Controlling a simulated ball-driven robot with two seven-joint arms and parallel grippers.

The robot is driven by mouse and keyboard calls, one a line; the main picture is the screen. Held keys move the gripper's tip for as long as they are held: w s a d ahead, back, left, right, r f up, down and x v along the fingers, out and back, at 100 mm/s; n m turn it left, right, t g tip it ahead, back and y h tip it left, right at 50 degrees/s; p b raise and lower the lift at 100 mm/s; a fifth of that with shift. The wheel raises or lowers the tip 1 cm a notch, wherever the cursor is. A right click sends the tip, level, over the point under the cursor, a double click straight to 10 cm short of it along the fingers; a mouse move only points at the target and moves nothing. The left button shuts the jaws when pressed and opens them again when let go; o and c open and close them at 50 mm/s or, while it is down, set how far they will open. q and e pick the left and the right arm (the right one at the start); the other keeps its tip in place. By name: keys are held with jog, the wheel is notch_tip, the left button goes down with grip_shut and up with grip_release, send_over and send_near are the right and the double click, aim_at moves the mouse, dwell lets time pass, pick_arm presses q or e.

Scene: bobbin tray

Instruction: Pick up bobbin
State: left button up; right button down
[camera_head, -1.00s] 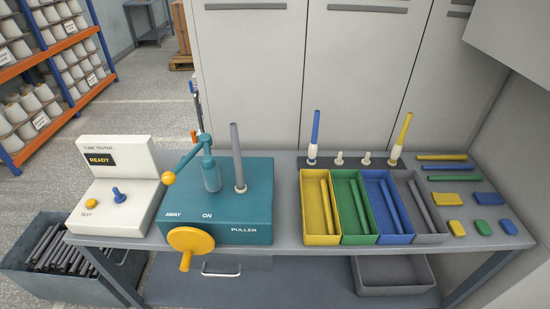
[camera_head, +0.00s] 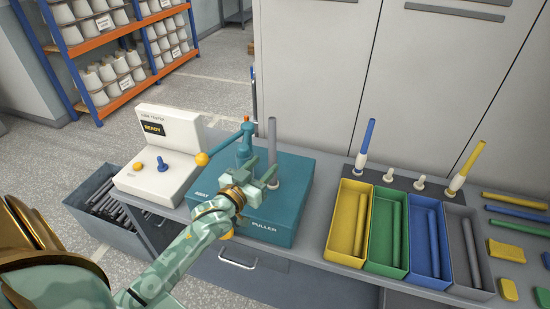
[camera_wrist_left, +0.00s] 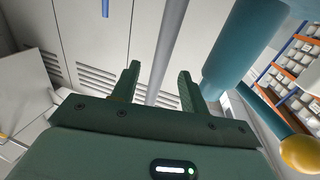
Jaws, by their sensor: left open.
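A tall grey tube (camera_head: 272,142), which looks like the bobbin, stands upright in a pale collar (camera_head: 272,184) on the teal puller box (camera_head: 298,218). My left gripper (camera_head: 266,172) is open just in front of the tube's lower part. In the left wrist view the grey tube (camera_wrist_left: 170,45) runs between the two spread fingers (camera_wrist_left: 158,85), with gaps on both sides; I cannot tell how deep between them it is. A blue tube (camera_head: 367,142) and a yellow tube (camera_head: 468,162) stand on pegs at the back. My right gripper is not in view.
The puller's teal lever post (camera_head: 244,150) with a yellow ball (camera_head: 202,159) stands close left of my gripper. A white tube tester (camera_head: 168,135) is further left. Yellow (camera_head: 330,235), green, blue and grey bins holding tubes stand to the right.

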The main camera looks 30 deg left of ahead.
aim_at(270, 158)
pick_arm(q)
jog(key=w+b, duration=0.1)
jog(key=w, duration=0.4)
jog(key=shift+w+a+f, duration=0.1)
jog(key=shift+w+a, duration=0.05)
jog(key=shift+w, duration=0.25)
jog(key=shift+s, duration=0.1)
jog(key=shift+c, duration=1.2)
grip_shut()
